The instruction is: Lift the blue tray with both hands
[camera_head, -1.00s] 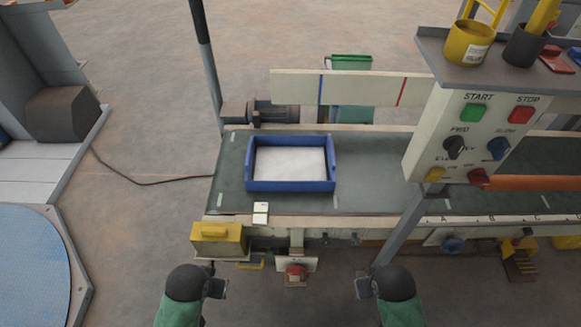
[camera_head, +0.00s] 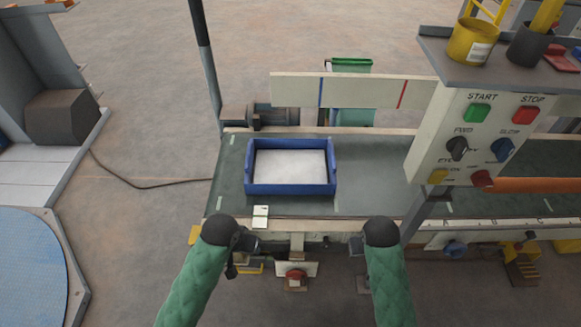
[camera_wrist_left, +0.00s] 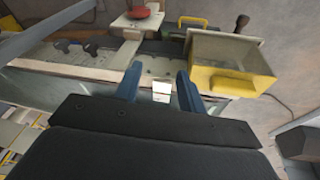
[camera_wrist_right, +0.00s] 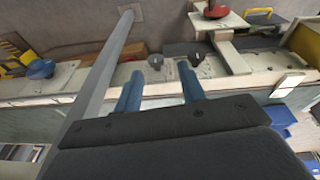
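The blue tray (camera_head: 290,188) sits on the dark conveyor belt, left of the control panel, with white material (camera_head: 290,165) inside it. My left gripper (camera_head: 240,262) is in front of the conveyor's near edge, nearer to me than the tray and to its left. My right gripper (camera_head: 360,270) is also at the near edge, to the tray's right. Both are apart from the tray. In the left wrist view the two blue fingers (camera_wrist_left: 160,80) stand apart with nothing between them. In the right wrist view the fingers (camera_wrist_right: 160,88) are also apart and empty.
The control panel (camera_head: 470,140) and its grey post stand to the right of my right arm. A white guide board (camera_head: 350,88) runs behind the belt. A red button (camera_head: 294,275) sits between my grippers. A yellow box (camera_wrist_left: 232,70) shows in the left wrist view.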

